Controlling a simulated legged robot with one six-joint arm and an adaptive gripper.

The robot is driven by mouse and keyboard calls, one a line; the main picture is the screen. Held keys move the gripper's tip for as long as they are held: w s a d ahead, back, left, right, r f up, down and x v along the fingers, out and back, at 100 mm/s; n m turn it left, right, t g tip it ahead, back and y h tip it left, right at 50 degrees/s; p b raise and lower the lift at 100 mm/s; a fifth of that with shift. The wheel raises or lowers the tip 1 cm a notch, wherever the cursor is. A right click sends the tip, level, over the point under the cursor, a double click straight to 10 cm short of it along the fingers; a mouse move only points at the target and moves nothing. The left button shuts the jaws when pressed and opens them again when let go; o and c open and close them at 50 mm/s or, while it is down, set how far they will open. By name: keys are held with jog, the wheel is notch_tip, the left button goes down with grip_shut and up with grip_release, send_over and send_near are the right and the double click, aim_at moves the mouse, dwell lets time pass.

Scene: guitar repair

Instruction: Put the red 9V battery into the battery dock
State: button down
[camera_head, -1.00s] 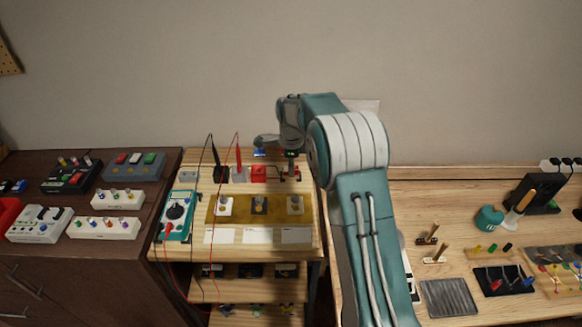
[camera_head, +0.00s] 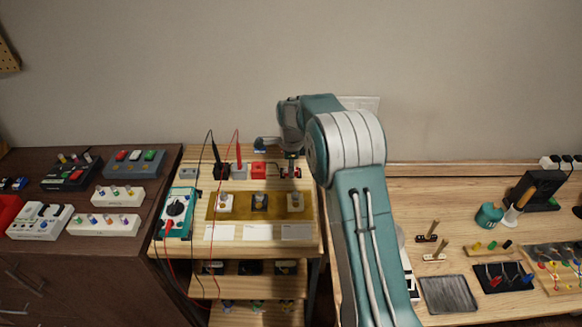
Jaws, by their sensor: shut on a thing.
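My gripper (camera_head: 291,162) is small and partly hidden by my wrist at the back right of the middle table. It points down and is shut on what appears to be the red 9V battery (camera_head: 291,171), of which only a little red shows. The battery is at a small dark holder with red parts (camera_head: 285,175), which looks like the battery dock. I cannot tell whether the battery is seated in it or just above it. A separate red block (camera_head: 258,170) stands just left of the holder.
Grey and black blocks with probe leads stand left of the red block. A teal multimeter (camera_head: 178,213) is at the table's left edge. A tan mat (camera_head: 275,214) with several switch-like parts lies in front. Pedals fill the dark cabinet (camera_head: 130,170); tools lie on the right bench (camera_head: 450,210).

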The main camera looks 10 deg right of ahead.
jog(key=shift+c, duration=1.6)
grip_release()
jog(key=o, duration=0.3)
jog(key=shift+r, duration=3.5)
